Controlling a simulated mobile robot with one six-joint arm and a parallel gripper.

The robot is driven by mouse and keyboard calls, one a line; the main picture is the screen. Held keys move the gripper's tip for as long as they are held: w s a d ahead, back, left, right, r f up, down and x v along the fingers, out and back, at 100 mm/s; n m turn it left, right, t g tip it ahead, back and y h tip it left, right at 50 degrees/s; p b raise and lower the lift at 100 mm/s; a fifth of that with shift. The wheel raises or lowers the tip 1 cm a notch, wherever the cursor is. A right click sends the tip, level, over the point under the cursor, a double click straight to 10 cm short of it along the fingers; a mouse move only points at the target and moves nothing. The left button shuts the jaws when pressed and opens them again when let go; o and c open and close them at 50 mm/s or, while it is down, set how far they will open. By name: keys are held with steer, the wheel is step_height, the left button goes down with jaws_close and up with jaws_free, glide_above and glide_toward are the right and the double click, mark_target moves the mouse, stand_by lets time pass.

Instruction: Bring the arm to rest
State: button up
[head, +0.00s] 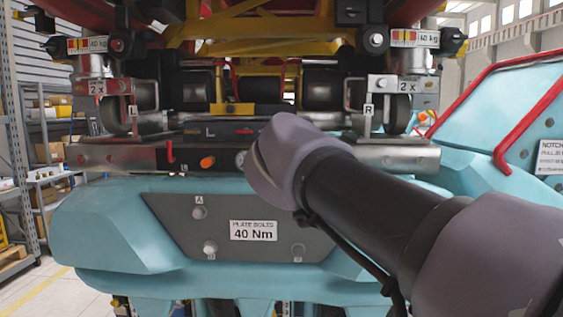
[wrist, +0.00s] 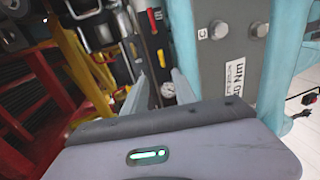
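My arm (head: 365,215) reaches in from the lower right of the head view, and its wrist end is in front of the coaster train's metal crossbar (head: 110,157). My gripper is hidden behind the arm there. In the wrist view my gripper (wrist: 161,78) has two grey fingers standing apart, with nothing held between them. A round gauge (wrist: 168,90) shows in the background through the gap. The turquoise train car (head: 105,225) carries a grey plate (head: 165,225) marked "PLATE BOLTS 40 Nm", which also shows right of the fingers in the wrist view (wrist: 225,60).
Above the crossbar are wheels (head: 400,112), brackets and red and yellow frames. An orange knob (head: 207,162) sticks out from the bar. Another turquoise car part with a red rail (head: 525,125) stands at the right. Shelves (head: 50,190) stand at the left, beside open floor.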

steer(key=s+d+f+m+g, duration=0.35)
steer(key=s+f+m, duration=0.2)
steer(key=f, duration=0.35)
steer(key=s+d+f+m+g, duration=0.2)
steer(key=s+d+f+m, duration=0.3)
steer(key=s+f, duration=0.25)
steer(key=s+f+m+g+y, duration=0.2)
steer(key=s+f+m+g, duration=0.2)
steer(key=s+f+m, duration=0.7)
steer(key=s+f, duration=0.6)
steer(key=shift+s+a+y, duration=0.3)
steer(key=shift+s+a, duration=0.05)
steer(key=shift+a, duration=0.05)
steer(key=shift+r+g, duration=0.1)
steer(key=shift+g, duration=0.15)
